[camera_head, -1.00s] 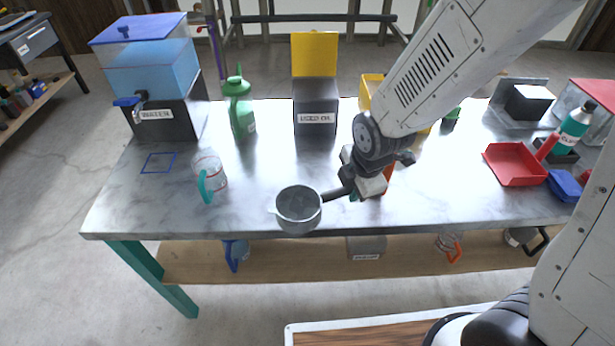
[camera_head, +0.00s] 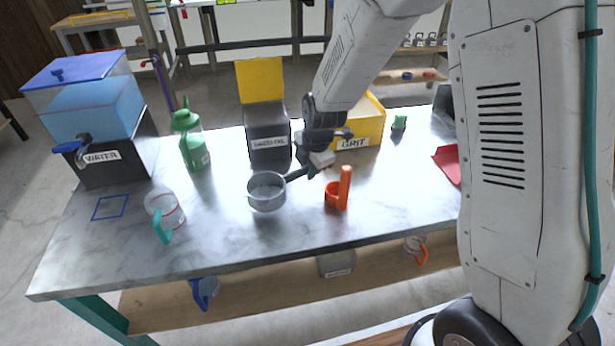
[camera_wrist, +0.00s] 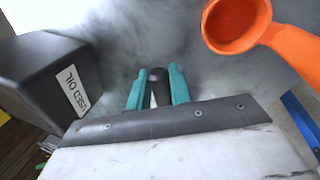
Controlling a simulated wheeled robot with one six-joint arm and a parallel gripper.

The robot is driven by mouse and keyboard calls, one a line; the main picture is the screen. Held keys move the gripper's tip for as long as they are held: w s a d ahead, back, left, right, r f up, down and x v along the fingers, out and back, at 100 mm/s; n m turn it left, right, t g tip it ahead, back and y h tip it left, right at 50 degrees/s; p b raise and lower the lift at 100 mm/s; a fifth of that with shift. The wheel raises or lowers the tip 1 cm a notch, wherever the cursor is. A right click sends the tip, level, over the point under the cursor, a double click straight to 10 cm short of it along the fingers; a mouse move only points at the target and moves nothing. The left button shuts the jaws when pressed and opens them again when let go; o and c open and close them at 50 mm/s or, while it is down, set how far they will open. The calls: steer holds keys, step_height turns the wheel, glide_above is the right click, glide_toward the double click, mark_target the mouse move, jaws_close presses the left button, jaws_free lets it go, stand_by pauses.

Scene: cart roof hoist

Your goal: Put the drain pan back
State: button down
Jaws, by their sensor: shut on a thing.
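The drain pan appears to be the round grey pan (camera_head: 267,192) with a dark handle, left of my gripper in the head view. My gripper (camera_head: 317,167) is shut on its handle, above the middle of the table. In the wrist view the teal fingers (camera_wrist: 158,88) close around the dark handle end (camera_wrist: 157,76); the pan's bowl is not visible there. The pan looks level and open at the top. I cannot tell whether its bottom touches the table.
The black USED OIL box (camera_head: 268,135) with a raised yellow lid stands behind the pan. An orange cup (camera_head: 338,190) stands to its right, a clear measuring jug (camera_head: 165,212) to its left. A blue square outline (camera_head: 110,207) marks bare tabletop near the WATER tank (camera_head: 105,125).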

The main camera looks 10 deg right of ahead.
steer(key=shift+s+x, duration=0.2)
steer(key=shift+x, duration=1.55)
steer(key=shift+d+f, duration=0.15)
steer(key=shift+d, duration=0.05)
steer(key=c, duration=1.3)
jaws_free()
steer(key=shift+o, duration=0.2)
steer(key=v, duration=1.2)
steer(key=s+d+r+m, duration=0.3)
steer(key=s+r+m, duration=0.2)
steer(key=s, duration=0.5)
steer(key=s+d+r+m+g, duration=0.1)
steer(key=s+d+r+m, duration=0.2)
steer(key=s+m, duration=0.6)
steer(key=s+d+r+m+h, duration=0.1)
steer(key=s+d+r+m, duration=0.2)
steer(key=s+r+m, duration=0.5)
steer(key=s, duration=0.3)
steer(key=shift+s+g, duration=0.3)
